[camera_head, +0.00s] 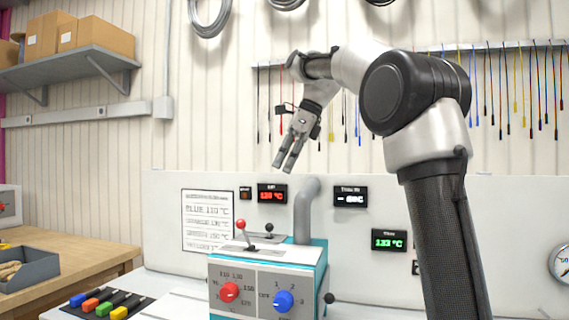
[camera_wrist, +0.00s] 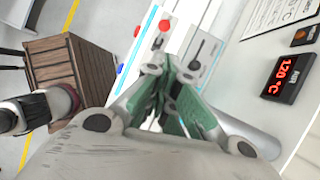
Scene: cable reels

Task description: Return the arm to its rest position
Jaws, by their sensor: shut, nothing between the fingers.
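My arm rises on the right of the head view, bends at a high elbow and reaches left. My gripper (camera_head: 283,168) hangs from its end, fingers pointing down and slightly left. It is in the air above the teal and white control box (camera_head: 240,285), in front of the wall panel. The fingers are shut with nothing held. In the wrist view my gripper (camera_wrist: 172,76) shows its green finger pads close together, and parts of the box and its levers appear beyond the tips.
The box carries a red knob (camera_head: 230,292), a blue knob (camera_head: 284,301) and a red-tipped lever (camera_head: 241,225). A grey pipe (camera_head: 305,210) rises behind it. Cables (camera_head: 488,90) hang on the wall. A workbench (camera_head: 80,255) stands left. A wooden crate (camera_wrist: 70,75) shows in the wrist view.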

